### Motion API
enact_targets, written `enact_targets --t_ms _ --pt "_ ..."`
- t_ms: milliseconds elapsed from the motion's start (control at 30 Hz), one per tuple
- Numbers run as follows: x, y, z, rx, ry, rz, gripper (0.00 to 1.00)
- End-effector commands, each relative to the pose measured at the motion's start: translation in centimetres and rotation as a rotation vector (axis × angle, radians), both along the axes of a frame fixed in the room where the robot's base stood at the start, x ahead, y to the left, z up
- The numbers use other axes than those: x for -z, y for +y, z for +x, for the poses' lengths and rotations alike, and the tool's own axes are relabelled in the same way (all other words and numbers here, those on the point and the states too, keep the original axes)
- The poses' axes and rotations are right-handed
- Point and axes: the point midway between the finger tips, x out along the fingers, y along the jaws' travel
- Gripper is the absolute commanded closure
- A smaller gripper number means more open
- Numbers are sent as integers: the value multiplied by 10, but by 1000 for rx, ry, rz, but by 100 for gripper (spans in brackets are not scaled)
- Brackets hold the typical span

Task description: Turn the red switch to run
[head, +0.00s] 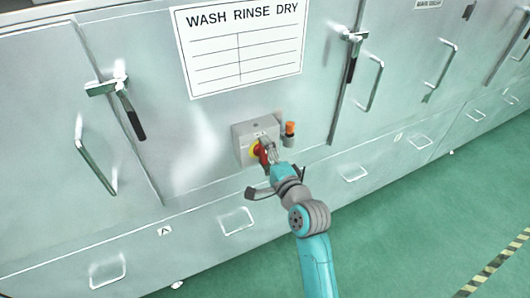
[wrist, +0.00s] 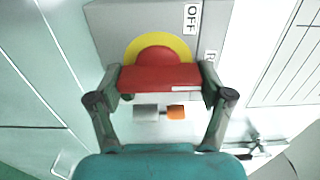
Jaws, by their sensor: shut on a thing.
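The red switch (head: 263,157) sits on a yellow round plate (head: 254,148) on the face of a grey control box (head: 243,134). In the wrist view the red handle (wrist: 160,78) lies level across the picture, with the yellow plate (wrist: 132,52) behind it. My gripper (wrist: 163,76) is shut on the handle, one finger at each end. An OFF label (wrist: 191,17) is on the box at the upper right. A second label (wrist: 209,57) beside the right finger is mostly hidden; only an R shows. I cannot tell which label the handle points to.
An orange-topped fitting (head: 290,129) stands just right of the box. A WASH RINSE DRY sign (head: 243,45) hangs above. Metal doors with a latch handle (head: 122,95) and bar handles (head: 95,160) lie either side. Green floor (head: 400,230) is clear at lower right.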

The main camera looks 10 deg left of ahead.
Motion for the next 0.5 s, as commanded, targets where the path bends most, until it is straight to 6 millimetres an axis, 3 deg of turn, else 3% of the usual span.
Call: enact_targets --t_ms 467,500 --pt "1 -1 0 1 11 12 56" --pt "1 -1 0 1 11 12 19"
